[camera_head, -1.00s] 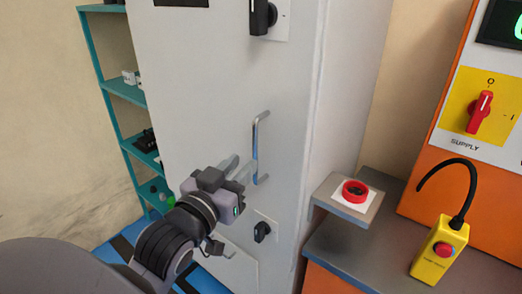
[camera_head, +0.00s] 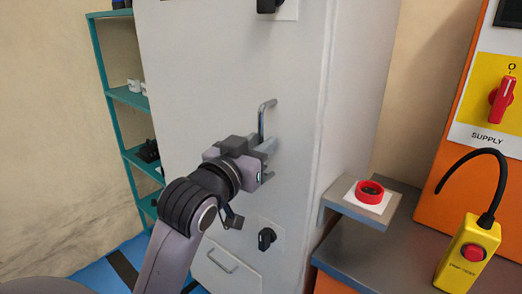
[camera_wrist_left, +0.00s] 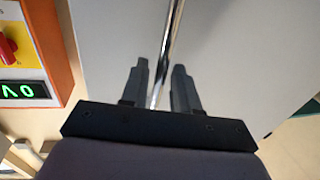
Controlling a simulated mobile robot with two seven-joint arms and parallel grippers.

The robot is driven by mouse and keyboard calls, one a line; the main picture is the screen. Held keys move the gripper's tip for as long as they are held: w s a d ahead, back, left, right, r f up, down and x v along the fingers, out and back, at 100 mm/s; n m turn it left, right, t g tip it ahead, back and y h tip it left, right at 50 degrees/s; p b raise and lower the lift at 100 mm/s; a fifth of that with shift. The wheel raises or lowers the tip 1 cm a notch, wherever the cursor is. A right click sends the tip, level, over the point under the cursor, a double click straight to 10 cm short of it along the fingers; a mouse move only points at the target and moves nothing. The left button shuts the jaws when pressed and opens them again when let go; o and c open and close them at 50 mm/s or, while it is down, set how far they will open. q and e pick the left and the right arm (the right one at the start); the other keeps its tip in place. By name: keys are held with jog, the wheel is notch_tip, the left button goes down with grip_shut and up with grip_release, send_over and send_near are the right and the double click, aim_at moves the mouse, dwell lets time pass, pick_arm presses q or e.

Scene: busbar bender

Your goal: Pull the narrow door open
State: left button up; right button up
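The narrow door (camera_head: 215,80) is the tall pale grey front of a cabinet and looks closed. Its upright metal bar handle (camera_head: 264,112) is on the right part of the front; its lower part is hidden behind my left gripper (camera_head: 268,156). In the left wrist view, the handle (camera_wrist_left: 172,32) runs between the two dark fingers of my left gripper (camera_wrist_left: 160,75), with a visible gap beside it. The fingers are open, one on each side of the bar. My right gripper is not in view.
Black knobs (camera_head: 267,238) sit above and below the handle. A teal shelf (camera_head: 128,98) stands left of the cabinet. To the right are a grey ledge with a red ring (camera_head: 370,190), a yellow button box (camera_head: 468,252) and an orange panel with a red switch (camera_head: 502,97).

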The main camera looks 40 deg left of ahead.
pick_arm(q)
jog(key=shift+w, duration=0.45)
grip_shut()
